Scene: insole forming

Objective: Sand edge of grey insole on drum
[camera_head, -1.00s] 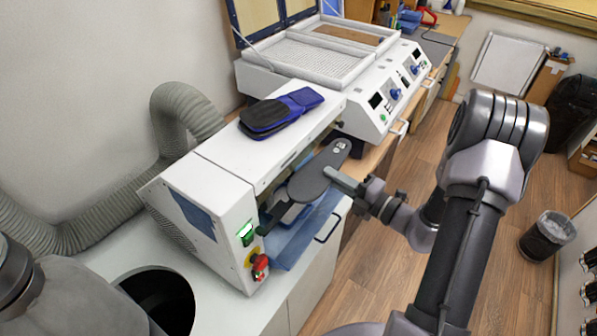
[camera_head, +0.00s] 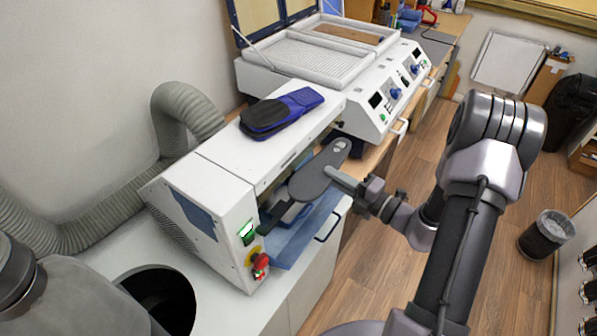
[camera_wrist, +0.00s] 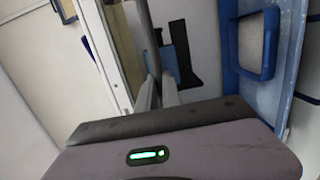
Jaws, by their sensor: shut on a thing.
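The grey insole (camera_head: 310,182) is held in front of the white sanding machine (camera_head: 215,195), at its open front. My gripper (camera_head: 332,173) is shut on the insole near its middle, from the right side. In the wrist view my gripper's two fingers (camera_wrist: 157,92) close on the insole, which shows nearly edge-on as a narrow grey strip (camera_wrist: 142,38). The drum cannot be made out clearly; the housing and insole cover that area in the head view. I cannot tell whether the insole's edge touches it.
A blue tray (camera_head: 291,249) lies below the insole. Dark blue and black insoles (camera_head: 280,113) lie on top of the machine. Its front end has a lit green switch (camera_head: 247,232) and a red knob (camera_head: 260,262). Open floor (camera_head: 375,285) lies to the right.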

